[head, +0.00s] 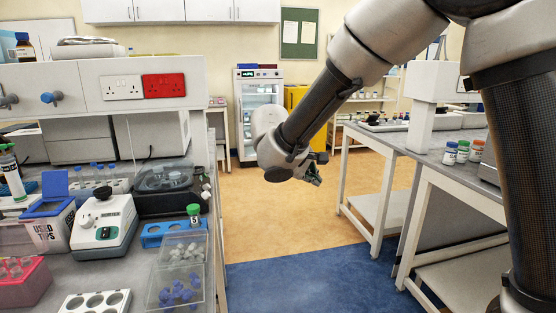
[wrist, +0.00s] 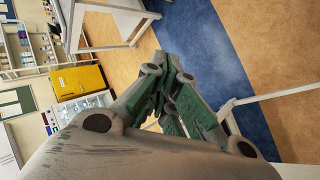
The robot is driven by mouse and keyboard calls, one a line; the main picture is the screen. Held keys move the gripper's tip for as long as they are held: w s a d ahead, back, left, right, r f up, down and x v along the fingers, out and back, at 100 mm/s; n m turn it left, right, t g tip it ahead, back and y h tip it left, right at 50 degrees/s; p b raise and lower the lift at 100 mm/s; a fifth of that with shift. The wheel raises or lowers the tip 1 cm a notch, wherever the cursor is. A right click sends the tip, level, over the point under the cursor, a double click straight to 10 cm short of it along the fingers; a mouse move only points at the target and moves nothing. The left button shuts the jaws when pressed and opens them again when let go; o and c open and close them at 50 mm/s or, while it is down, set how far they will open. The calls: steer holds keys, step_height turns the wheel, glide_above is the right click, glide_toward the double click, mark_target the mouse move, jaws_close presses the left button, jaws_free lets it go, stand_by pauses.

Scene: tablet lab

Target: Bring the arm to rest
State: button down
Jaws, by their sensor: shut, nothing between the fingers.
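My arm reaches across the upper right of the head view, in the air over the aisle between two benches. My gripper (head: 314,178) hangs at its end, small and partly hidden behind the wrist. In the wrist view my gripper (wrist: 172,118) shows its green fingers drawn together, with nothing between them. It touches nothing that I can see.
The left bench (head: 62,285) carries a blue tube rack (head: 160,236), a clear box of caps (head: 183,285) and a grey device (head: 103,225). The right bench (head: 425,160) holds several bottles (head: 462,152). A glass-door fridge (head: 260,95) stands at the back. The aisle floor (head: 250,210) is clear.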

steer(key=s+d+r+m+g+y, duration=0.1)
steer(key=s+d+r+m, duration=0.1)
steer(key=s+d, duration=0.7)
steer(key=s+d+r+m+g+y, duration=0.1)
steer(key=s+d+m, duration=0.3)
steer(key=s+d, duration=0.5)
steer(key=s+d+r+m+y, duration=0.3)
steer(key=s+d, duration=0.7)
steer(key=s, duration=0.1)
steer(key=shift+m+g, duration=0.3)
steer(key=shift+g, duration=0.1)
steer(key=c, duration=2.2)
jaws_free()
